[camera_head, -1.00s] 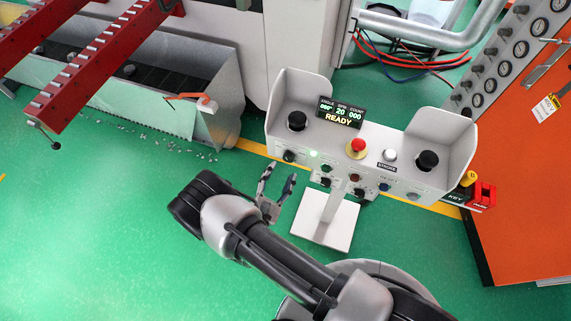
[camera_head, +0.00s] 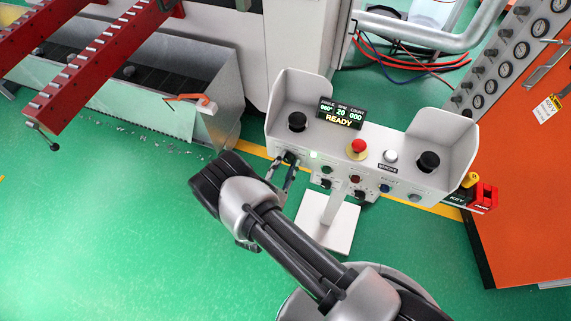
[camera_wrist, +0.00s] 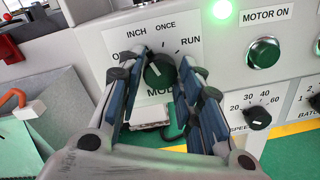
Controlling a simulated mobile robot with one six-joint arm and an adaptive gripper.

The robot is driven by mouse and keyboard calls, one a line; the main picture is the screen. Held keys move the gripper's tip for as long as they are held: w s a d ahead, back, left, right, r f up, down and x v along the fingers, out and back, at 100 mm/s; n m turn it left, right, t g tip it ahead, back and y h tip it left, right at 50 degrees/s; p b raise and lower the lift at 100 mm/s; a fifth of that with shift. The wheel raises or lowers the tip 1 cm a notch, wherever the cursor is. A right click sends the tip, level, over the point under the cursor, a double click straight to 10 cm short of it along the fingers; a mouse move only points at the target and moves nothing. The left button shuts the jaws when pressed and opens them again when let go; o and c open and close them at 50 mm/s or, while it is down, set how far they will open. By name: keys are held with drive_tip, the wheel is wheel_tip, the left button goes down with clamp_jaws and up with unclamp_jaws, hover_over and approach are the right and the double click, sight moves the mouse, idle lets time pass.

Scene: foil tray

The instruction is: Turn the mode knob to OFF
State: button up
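The mode knob (camera_wrist: 160,72) is a dark round knob on the white front plate of the control box. The labels INCH, ONCE and RUN show around it; the label at its left is mostly covered, with only an "O" visible. I cannot tell for sure where its pointer stands. My gripper (camera_wrist: 163,75) is open, with one finger on each side of the knob. A gap seems to show beside the knob, and contact is not clear. In the head view my gripper (camera_head: 283,170) is at the left end of the control box (camera_head: 375,150), hiding most of the knob.
A lit green lamp (camera_wrist: 222,10), a green MOTOR ON button (camera_wrist: 264,52) and a speed knob (camera_wrist: 258,117) lie to the right of the fingers. A red emergency button (camera_head: 357,148) sits on top of the box. The pedestal base (camera_head: 328,228) stands below.

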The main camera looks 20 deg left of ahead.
drive_tip(key=c, duration=0.6)
drive_tip(key=shift+o, duration=0.2)
drive_tip(key=shift+n, duration=0.3)
drive_tip(key=n+b, duration=0.2)
drive_tip(key=n, duration=0.1)
drive_tip(key=shift+f, duration=0.1)
drive_tip(key=shift+n+b, duration=0.6)
drive_tip(key=shift+n, duration=1.6)
drive_tip(key=o, duration=1.1)
